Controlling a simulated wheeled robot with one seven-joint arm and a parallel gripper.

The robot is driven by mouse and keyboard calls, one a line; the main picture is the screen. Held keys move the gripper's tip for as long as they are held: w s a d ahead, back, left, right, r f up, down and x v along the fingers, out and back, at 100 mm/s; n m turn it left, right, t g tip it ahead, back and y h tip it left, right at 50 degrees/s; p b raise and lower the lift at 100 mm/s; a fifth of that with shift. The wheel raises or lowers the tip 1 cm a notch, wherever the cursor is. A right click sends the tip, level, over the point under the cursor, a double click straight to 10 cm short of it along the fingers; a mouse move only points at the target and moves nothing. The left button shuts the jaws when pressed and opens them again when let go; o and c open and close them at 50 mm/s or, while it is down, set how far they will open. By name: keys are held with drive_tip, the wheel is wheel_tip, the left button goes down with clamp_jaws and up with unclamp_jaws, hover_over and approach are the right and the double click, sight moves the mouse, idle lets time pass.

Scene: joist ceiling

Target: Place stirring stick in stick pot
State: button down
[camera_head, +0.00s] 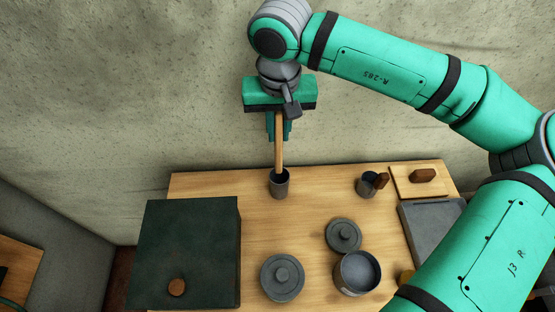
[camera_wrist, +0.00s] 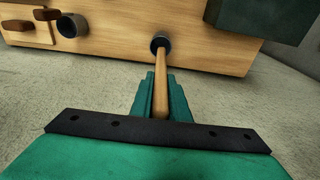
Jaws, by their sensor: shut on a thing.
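The stirring stick (camera_head: 279,146) is a long wooden rod, held upright below my gripper (camera_head: 278,130). Its lower end is at the mouth of a small dark grey pot (camera_head: 279,187) at the back of the wooden table and seems to be inside the rim. My gripper is shut on the stick's upper part, above and behind the pot. In the wrist view the stick (camera_wrist: 161,80) runs from between my fingers to the pot (camera_wrist: 160,42). How deep the tip sits, and whether it touches the bottom, is hidden.
A dark green box (camera_head: 190,240) stands left of the pot. Two grey lids (camera_head: 282,278) (camera_head: 343,236) and an open grey pot (camera_head: 357,272) are in front. Bare table surrounds the stick's pot.

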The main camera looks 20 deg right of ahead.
sight(280, 159)
drive_tip(key=f, duration=0.6)
drive_tip(key=shift+s+d+f, duration=0.15)
drive_tip(key=shift+s+f, duration=0.05)
drive_tip(key=shift+s, duration=0.05)
drive_tip(key=shift+w+f, duration=0.15)
drive_tip(key=shift+f, duration=2.2)
drive_tip(key=c, duration=1.7)
unclamp_jaws()
drive_tip(key=r, duration=0.4)
drive_tip(key=s+r, duration=0.1)
drive_tip(key=r, duration=0.7)
drive_tip(key=shift+s+a+r, duration=0.1)
drive_tip(key=shift+s+a, duration=0.1)
